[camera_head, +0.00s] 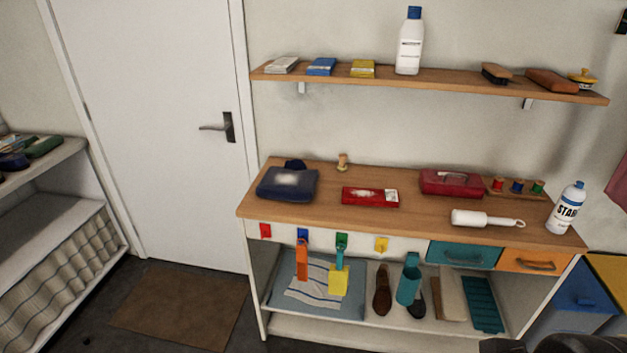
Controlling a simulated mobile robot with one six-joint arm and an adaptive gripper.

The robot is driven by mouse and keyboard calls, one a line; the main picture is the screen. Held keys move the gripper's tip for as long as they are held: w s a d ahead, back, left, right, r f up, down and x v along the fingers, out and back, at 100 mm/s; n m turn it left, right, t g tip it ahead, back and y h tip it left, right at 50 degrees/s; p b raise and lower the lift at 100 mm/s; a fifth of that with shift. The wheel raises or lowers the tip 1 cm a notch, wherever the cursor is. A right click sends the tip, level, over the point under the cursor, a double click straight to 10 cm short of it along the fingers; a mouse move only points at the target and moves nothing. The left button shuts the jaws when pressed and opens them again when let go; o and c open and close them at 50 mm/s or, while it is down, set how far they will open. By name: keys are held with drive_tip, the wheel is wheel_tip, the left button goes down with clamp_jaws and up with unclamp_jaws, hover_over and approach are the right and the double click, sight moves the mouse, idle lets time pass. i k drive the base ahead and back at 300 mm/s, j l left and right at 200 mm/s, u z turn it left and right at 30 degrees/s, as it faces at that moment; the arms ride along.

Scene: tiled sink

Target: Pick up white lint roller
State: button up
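The white lint roller (470,217) lies on its side on the wooden bench top, near the front edge at the right. Its thick white roll is on the left, and its thin handle with a looped end points right. Nothing covers it. A dark shape at the bottom right edge of the picture seems to be part of my arm. My gripper's fingers do not show, so I see no contact between it and the roller.
A white bottle (564,209) stands right of the roller. Behind are a dark red case (450,183) and thread spools (517,186). A red box (370,197) and a navy pouch (287,184) lie left. A wall shelf (440,78) hangs above.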

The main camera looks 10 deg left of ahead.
sight(461, 217)
drive_tip(key=i+z, duration=0.15)
drive_tip(key=z, duration=0.25)
drive_tip(key=i+z, duration=0.1)
drive_tip(key=z, duration=0.3)
drive_tip(key=i+j+z, duration=0.4)
drive_tip(key=i+j, duration=0.75)
